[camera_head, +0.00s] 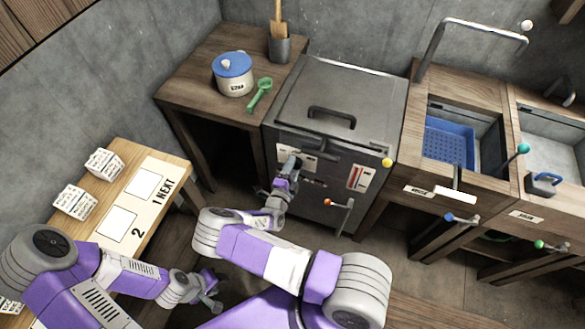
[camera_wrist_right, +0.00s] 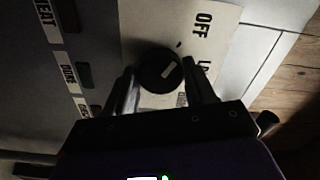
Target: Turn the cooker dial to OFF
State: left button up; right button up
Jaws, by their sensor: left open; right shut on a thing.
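The grey cooker (camera_head: 345,90) stands against the back wall with its lid handle on top. My right gripper (camera_head: 290,165) is at its front panel and covers the dial in the head view. In the right wrist view the round black dial (camera_wrist_right: 158,72) sits between the fingers of my right gripper (camera_wrist_right: 162,82), which is shut on it. A pale mark on the dial slants. The OFF label (camera_wrist_right: 203,25) is printed on the light plate above and right of the dial; a second label beside it is partly hidden. My left gripper (camera_head: 207,290) is open, low and away from the cooker.
A lever with a red knob (camera_head: 338,204) sticks out from the cooker's front, right of my right gripper. A wooden table (camera_head: 205,60) with a blue-lidded pot (camera_head: 234,75) adjoins on the left. A sink counter (camera_head: 480,100) stands right. A low table (camera_head: 175,160) holds white blocks.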

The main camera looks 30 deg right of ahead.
jog(key=shift+f, duration=0.1)
jog(key=o, duration=1)
jog(key=shift+o, duration=0.2)
jog(key=p+v, duration=0.1)
jog(key=v, duration=0.6)
jog(key=shift+s+a, duration=0.2)
jog(key=shift+a, duration=0.05)
